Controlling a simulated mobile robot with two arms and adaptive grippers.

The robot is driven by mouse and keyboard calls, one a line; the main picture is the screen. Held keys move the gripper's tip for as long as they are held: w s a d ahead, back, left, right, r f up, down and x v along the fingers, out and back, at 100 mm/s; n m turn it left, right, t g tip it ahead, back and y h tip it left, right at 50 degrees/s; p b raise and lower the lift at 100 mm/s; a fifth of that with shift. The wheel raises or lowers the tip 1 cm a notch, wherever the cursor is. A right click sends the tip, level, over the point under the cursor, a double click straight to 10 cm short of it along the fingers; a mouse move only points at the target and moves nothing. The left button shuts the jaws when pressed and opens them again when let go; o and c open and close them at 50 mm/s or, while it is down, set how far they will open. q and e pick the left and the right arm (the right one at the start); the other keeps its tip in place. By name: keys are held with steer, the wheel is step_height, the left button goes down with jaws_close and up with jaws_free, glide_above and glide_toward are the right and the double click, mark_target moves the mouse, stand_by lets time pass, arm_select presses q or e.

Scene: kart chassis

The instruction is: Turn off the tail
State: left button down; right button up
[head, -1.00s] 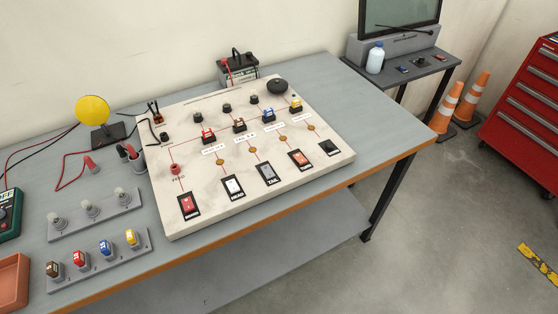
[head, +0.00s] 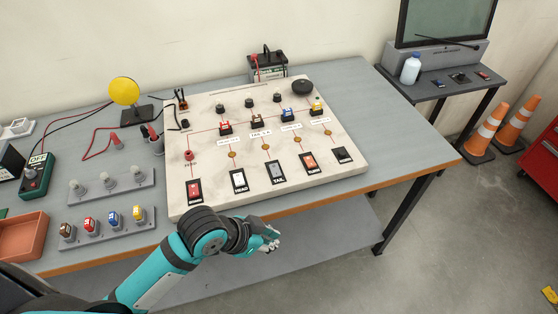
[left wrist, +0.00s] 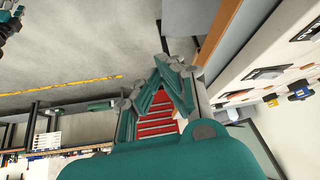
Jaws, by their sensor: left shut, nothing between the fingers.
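The TAIL switch (head: 276,173) is a grey rocker on a dark plate, near the front edge of the pale circuit board (head: 190,108). It sits between the HEAD switch (head: 239,181) and the TURN switch (head: 309,163). My left gripper (head: 272,241) is in front of the board's front edge, below the TAIL switch in the picture and apart from it. Its fingers are shut and empty; they also show in the left wrist view (left wrist: 163,72), with the board at the right.
A red switch (head: 194,190) and a dark switch (head: 343,155) end the front row. Fuses and knobs stand behind it. A yellow lamp (head: 125,91) and fuse racks (head: 112,186) are at the left. The bench's right end is clear.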

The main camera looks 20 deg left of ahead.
arm_select(q)
steer(key=w+a+r+m+h, duration=0.1)
steer(key=w+a+r, duration=0.4)
steer(key=w, duration=0.3)
steer(key=w+a+r+m+h, duration=0.1)
steer(key=w+a+r+m, duration=0.1)
steer(key=w+a+r, duration=0.4)
steer(key=shift+w+a+r+m+t, duration=0.15)
steer(key=shift+w+r+m+t, duration=0.2)
steer(key=shift+w+r, duration=0.6)
steer(key=shift+w+f, duration=0.15)
steer(key=shift+f, duration=0.05)
